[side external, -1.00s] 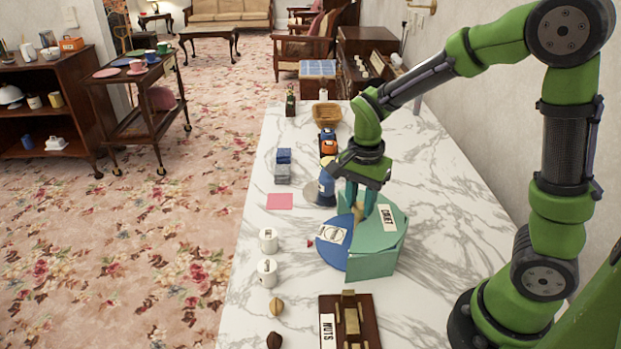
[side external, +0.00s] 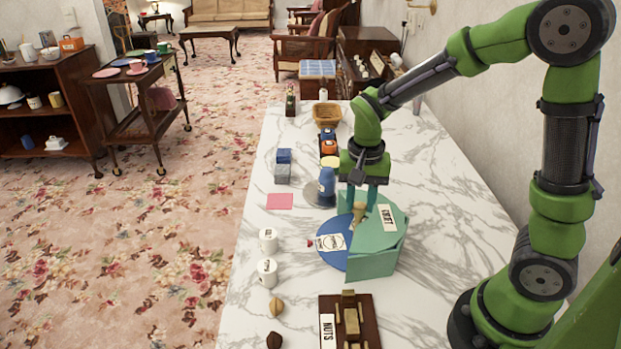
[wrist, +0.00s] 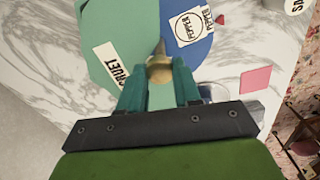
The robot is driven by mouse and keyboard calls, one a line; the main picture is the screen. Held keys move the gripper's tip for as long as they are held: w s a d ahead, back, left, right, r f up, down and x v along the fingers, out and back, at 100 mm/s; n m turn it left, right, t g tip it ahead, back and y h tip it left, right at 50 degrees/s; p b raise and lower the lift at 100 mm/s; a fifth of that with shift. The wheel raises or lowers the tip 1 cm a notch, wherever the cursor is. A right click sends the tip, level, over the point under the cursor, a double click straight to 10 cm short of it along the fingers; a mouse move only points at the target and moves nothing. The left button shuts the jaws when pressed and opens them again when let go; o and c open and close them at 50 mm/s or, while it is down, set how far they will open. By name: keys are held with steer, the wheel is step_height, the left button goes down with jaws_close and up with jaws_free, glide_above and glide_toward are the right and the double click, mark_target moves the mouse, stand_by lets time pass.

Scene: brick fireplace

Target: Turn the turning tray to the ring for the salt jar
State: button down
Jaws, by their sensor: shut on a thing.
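The turning tray shows as a blue disc (side external: 331,259) partly under a green cover (side external: 372,264) labelled CRUET. Its open part bears a white patch with a printed ring (side external: 330,242); in the wrist view this ring patch (wrist: 187,28) reads PEPPER. A PEPPER tag lies at the rim beside a small red pointer (wrist: 221,20). No salt ring shows. My gripper (side external: 357,203) is shut on a tan knob (wrist: 160,68) standing on the tray near the cover's edge. A white jar (side external: 268,240) stands left of the tray; its letters are cut off in the wrist view (wrist: 294,5).
A second white jar (side external: 267,272) stands nearer the camera. A blue bottle (side external: 327,182) on a grey disc is just behind the tray. A pink square (side external: 279,201), blue and grey blocks (side external: 283,172) and a wooden NUTS board (side external: 350,322) lie around on the marble top.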

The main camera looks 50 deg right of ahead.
steer(key=shift+r+n, duration=0.1)
steer(key=shift+n, duration=11.3)
steer(key=c, duration=0.8)
jaws_free()
